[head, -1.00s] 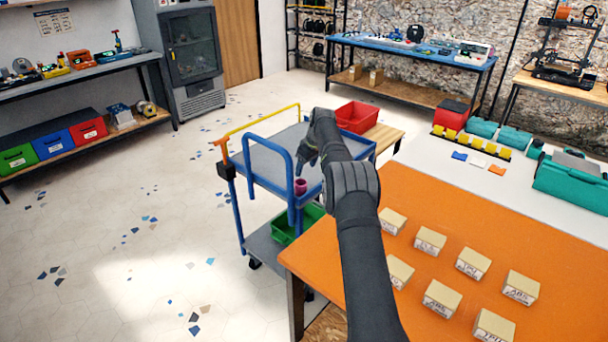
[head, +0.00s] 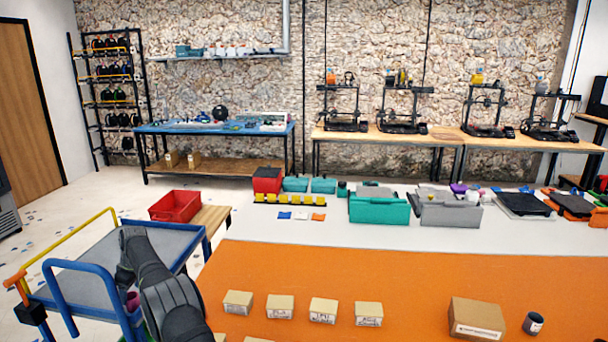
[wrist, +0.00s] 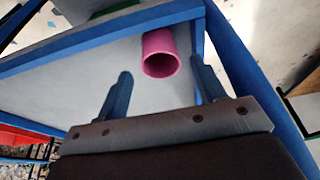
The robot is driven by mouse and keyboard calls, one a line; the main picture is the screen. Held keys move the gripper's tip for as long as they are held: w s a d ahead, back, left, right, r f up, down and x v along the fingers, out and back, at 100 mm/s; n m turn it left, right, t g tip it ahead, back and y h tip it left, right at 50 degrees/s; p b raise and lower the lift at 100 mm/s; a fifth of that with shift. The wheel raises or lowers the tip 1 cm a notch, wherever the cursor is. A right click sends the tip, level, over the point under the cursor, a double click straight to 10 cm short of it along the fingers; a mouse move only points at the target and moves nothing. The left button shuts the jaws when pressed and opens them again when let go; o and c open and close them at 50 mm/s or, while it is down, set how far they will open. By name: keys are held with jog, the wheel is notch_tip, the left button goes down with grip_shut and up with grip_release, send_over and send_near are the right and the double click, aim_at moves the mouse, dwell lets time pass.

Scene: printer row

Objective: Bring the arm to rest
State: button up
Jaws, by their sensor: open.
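My gripper (wrist: 162,85) is open in the wrist view, its two dark fingers apart with nothing held between them. In the head view my dark arm reaches over the cart (head: 88,268) at the lower left. There a small part of the magenta cup (head: 132,301) shows beside the arm. The fingers are hidden behind my arm in the head view.
An orange work surface (head: 400,262) with several small boxes lies right of my arm. A larger box (head: 477,318) and a dark cup (head: 533,323) stand at its right. A red bin (head: 175,206) is beyond the cart. Teal (head: 379,208) and grey (head: 446,210) cases stand farther back.

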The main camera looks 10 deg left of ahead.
jog(key=shift+x, duration=2.65)
jog(key=shift+r, duration=0.1)
